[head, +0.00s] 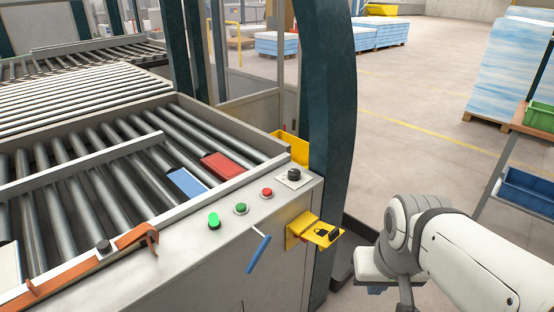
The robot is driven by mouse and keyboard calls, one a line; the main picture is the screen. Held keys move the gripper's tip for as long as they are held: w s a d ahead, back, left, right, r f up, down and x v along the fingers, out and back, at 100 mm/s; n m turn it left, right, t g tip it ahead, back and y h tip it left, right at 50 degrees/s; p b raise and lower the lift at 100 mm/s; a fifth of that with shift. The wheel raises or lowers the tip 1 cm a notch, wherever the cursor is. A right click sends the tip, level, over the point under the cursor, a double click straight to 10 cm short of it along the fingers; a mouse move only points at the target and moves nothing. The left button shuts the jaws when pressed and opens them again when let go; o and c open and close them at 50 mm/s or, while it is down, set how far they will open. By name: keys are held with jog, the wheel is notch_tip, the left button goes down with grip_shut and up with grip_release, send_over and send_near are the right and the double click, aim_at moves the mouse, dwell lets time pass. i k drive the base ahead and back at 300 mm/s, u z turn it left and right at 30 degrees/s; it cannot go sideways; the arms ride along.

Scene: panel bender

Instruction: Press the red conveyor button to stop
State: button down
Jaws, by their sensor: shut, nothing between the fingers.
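The red button (267,193) sits on the light grey side rail of the roller conveyor (190,235), near its right front corner. A green button (241,208) is just left of it, and a brighter, lit-looking green button (214,221) is further left. My white arm enters from the lower right, well to the right of the buttons and apart from the rail. Nothing covers the red button.
A black knob (293,175) is right of the red button. A yellow bracket (315,231) and a blue handle (258,253) stick out below. A dark teal post (333,110) rises behind. Red (222,167) and blue (187,184) pieces lie on the rollers.

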aim_at(268, 192)
jog(key=i, duration=0.9)
jog(key=z, duration=0.05)
